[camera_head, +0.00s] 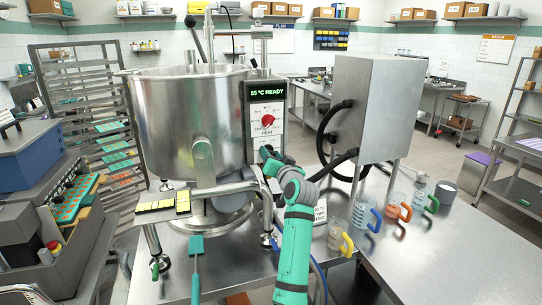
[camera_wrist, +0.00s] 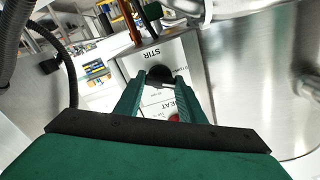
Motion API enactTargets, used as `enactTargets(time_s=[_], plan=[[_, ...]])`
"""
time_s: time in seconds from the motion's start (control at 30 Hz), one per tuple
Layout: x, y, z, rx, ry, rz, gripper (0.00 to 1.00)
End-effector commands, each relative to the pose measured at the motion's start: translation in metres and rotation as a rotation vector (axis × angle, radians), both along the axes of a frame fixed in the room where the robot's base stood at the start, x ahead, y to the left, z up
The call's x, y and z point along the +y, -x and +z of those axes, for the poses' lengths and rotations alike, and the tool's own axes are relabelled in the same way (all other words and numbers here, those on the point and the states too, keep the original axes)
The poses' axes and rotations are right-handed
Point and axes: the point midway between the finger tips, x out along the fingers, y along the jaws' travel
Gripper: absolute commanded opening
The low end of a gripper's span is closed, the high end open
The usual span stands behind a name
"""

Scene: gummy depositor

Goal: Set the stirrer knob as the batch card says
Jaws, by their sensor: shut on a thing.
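In the wrist view, my gripper (camera_wrist: 157,88) is closed around a black knob (camera_wrist: 158,74) under the word STIR, which reads upside down there. I take it to be the stirrer knob; its setting is not readable. In the head view, my gripper (camera_head: 268,154) is at the control panel below the HEAT dial, and the stirrer knob is hidden behind it. The red heat knob (camera_head: 267,121) sits above; it also shows between my fingers in the wrist view (camera_wrist: 173,118). A small white card (camera_head: 320,211) stands right of my arm; its text is too small to read.
The steel kettle (camera_head: 190,115) stands left of the panel; its display (camera_head: 266,91) reads "55 °C READY". A steel box (camera_head: 375,105) with black hoses is to the right. Several handled jugs, including a yellow-handled one (camera_head: 338,235), stand on the right table. Its front is clear.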

Motion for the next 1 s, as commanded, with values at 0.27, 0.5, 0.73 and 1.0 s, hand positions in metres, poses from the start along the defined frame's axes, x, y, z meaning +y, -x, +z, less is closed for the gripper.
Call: enactTargets(time_s=[0.27,0.5,0.73,1.0], plan=[[0.0005,0.0001,0.0001,0.078,-0.240,0.000,0.14],[-0.0001,0.0000,0.0002,0.130,-0.400,0.000,0.14],[-0.0008,0.0000,0.0004,0.160,-0.496,-0.001,0.14],[-0.0006,0.0000,0.0004,0.173,-0.536,-0.001,0.14]])
